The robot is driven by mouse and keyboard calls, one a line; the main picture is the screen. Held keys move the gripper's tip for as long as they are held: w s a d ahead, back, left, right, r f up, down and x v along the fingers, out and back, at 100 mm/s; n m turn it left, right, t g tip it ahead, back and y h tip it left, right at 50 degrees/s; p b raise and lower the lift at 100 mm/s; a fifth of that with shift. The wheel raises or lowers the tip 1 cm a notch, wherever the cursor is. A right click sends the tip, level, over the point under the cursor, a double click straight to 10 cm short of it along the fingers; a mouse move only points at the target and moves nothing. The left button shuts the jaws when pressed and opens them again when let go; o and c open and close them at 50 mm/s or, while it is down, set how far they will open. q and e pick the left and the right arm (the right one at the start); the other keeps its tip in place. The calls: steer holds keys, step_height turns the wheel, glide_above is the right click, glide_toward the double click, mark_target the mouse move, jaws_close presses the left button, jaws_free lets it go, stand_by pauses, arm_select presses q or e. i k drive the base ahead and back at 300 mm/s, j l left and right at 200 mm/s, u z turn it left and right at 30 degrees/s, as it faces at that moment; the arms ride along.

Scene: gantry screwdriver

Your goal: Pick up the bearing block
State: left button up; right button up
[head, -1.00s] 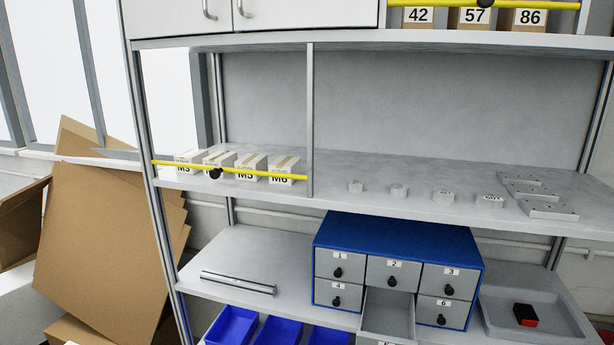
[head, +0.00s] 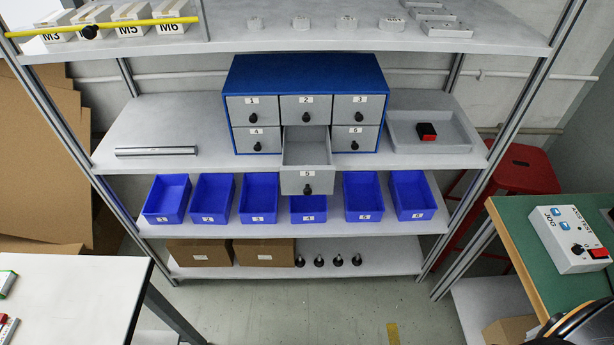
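No part in view is clearly marked as the bearing block. Several small grey metal blocks stand in a row on the upper shelf (head: 230,40); one of them (head: 391,24) is at the row's right end. Flat grey plates with holes (head: 446,30) lie to their right, partly cut off by the top edge of the view. I cannot tell which of these is the bearing block.
Below is a blue drawer cabinet (head: 305,72) with its middle lower drawer (head: 307,182) pulled out. Blue bins (head: 166,199) fill the shelf below. A white table (head: 75,290) stands at left. A green-topped table (head: 545,275) with a control box (head: 570,238) stands at right.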

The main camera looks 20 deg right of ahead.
mark_target(426, 132)
steer(key=z, duration=1.35)
